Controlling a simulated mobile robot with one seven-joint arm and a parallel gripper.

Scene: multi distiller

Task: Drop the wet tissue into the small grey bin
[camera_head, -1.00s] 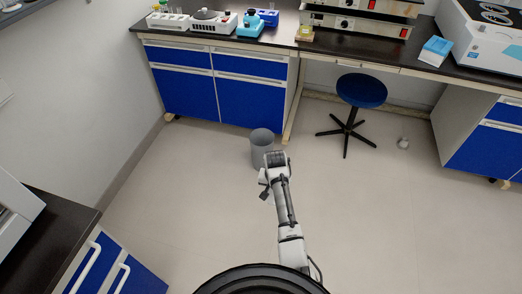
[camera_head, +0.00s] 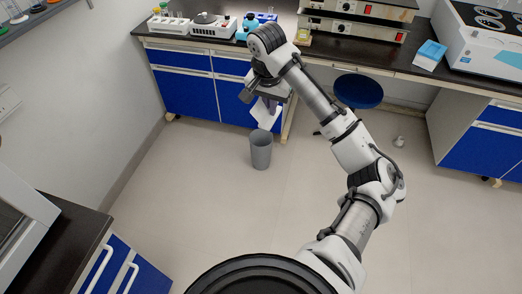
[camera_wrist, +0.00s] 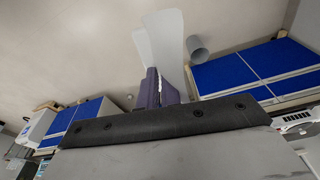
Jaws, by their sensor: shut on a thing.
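The small grey bin (camera_head: 261,152) stands on the floor in front of the blue cabinets, its open top facing up. My gripper (camera_head: 268,103) is shut on the white wet tissue (camera_head: 264,116), which hangs from the fingers above and slightly behind the bin in the head view. The tissue is clear of the rim there. In the wrist view, my gripper (camera_wrist: 165,90) has the pale tissue (camera_wrist: 160,38) between its dark purple fingers. The bin (camera_wrist: 198,48) shows just to the right of the tissue.
The dark bench (camera_head: 215,38) with lab devices runs along the back above blue cabinets (camera_head: 185,95). A blue stool (camera_head: 358,91) stands right of the bin, partly behind my arm. Another dark counter (camera_head: 70,222) is at the left. The floor around the bin is clear.

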